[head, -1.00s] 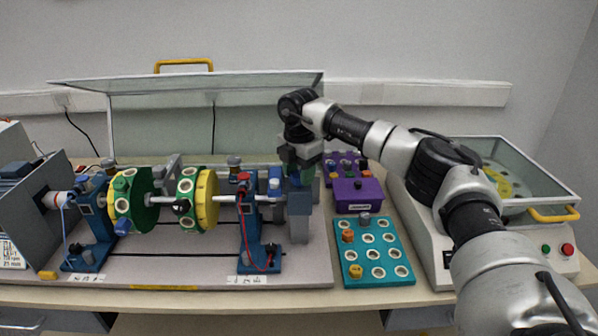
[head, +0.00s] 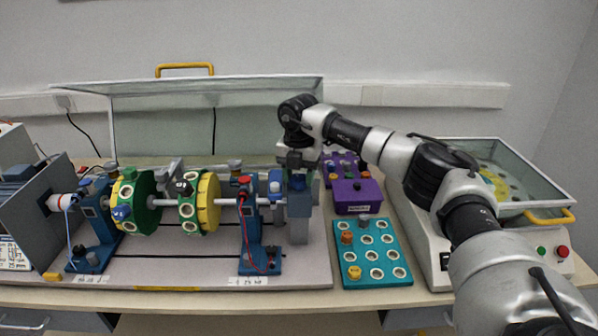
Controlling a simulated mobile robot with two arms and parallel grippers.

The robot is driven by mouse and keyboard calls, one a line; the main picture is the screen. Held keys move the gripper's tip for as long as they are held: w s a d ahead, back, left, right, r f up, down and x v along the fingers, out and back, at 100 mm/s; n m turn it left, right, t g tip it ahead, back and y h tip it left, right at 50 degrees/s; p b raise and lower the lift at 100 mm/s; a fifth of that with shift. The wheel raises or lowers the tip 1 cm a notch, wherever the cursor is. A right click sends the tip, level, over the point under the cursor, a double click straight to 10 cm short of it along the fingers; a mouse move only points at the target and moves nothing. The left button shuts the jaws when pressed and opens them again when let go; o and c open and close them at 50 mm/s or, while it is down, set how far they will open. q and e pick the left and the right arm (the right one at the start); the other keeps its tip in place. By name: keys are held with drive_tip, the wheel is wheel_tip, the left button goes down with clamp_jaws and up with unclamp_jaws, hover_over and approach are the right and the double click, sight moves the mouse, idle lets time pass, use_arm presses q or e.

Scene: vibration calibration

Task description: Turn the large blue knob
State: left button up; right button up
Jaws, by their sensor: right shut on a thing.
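The rotor rig has a horizontal shaft (head: 229,201) carrying two green and yellow discs, the left disc (head: 127,214) and the right disc (head: 208,203). A blue part (head: 276,178), which looks like the large blue knob, shows at the shaft's right end, right of the blue bearing stand (head: 249,232). My right gripper (head: 299,184) points down there and is shut on the knob. The fingers and a grey-blue block hide most of the grip. My left gripper is out of view.
A raised clear cover (head: 220,122) with a yellow handle stands behind the rig. A teal tray (head: 372,280) with round holes and a purple box (head: 357,196) lie to the right. A white machine with a clear lid (head: 530,180) stands at far right, behind my right arm.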

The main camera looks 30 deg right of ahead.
sight(299, 178)
drive_tip(key=n+p, duration=0.1)
drive_tip(key=n, duration=0.5)
drive_tip(key=shift+r+n, duration=0.1)
drive_tip(key=shift+n, duration=0.2)
drive_tip(key=n+p, duration=0.1)
drive_tip(key=n, duration=0.4)
drive_tip(key=shift+n, duration=0.4)
drive_tip(key=o, duration=0.9)
wheel_tip(299, 178, up, 11)
drive_tip(key=shift+f+b, duration=0.15)
drive_tip(key=shift+b, duration=0.8)
